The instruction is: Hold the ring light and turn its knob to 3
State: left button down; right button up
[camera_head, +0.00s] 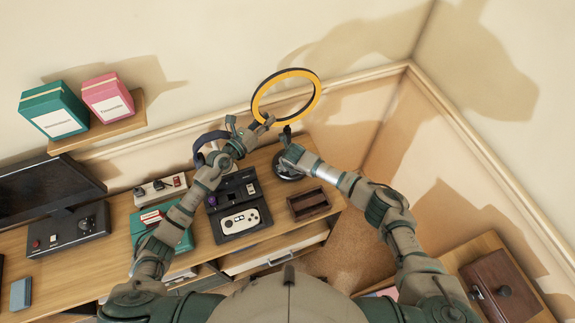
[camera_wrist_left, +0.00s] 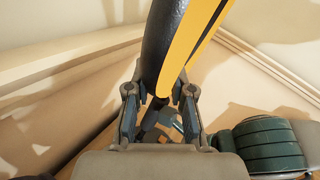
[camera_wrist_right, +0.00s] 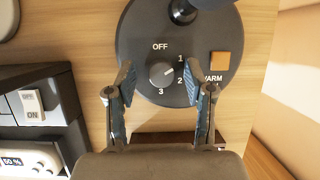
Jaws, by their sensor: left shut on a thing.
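The ring light's ring (camera_head: 313,98), yellow with a dark rim, stands upright near the wall. My left gripper (camera_head: 264,122) is shut on the ring's lower left; its fingers hold both sides of the rim in the left wrist view (camera_wrist_left: 160,105). The round dark base (camera_wrist_right: 215,35) shows in the right wrist view, with OFF, 1, 2, 3 marked around a small knob (camera_wrist_right: 161,73). The knob's white mark appears to point right and slightly up, toward 1. My right gripper (camera_wrist_right: 168,82) is open, its fingers on either side of the knob and apart from it. In the head view my right gripper hides part of the base.
A small wooden tray (camera_head: 309,204) lies just in front of the base. A black console with a white controller (camera_head: 241,222) is left of it. A power strip (camera_head: 160,188), a control box (camera_head: 68,236) and a monitor (camera_head: 40,190) stand further left. The wall is close behind.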

jog(key=v, duration=1.2)
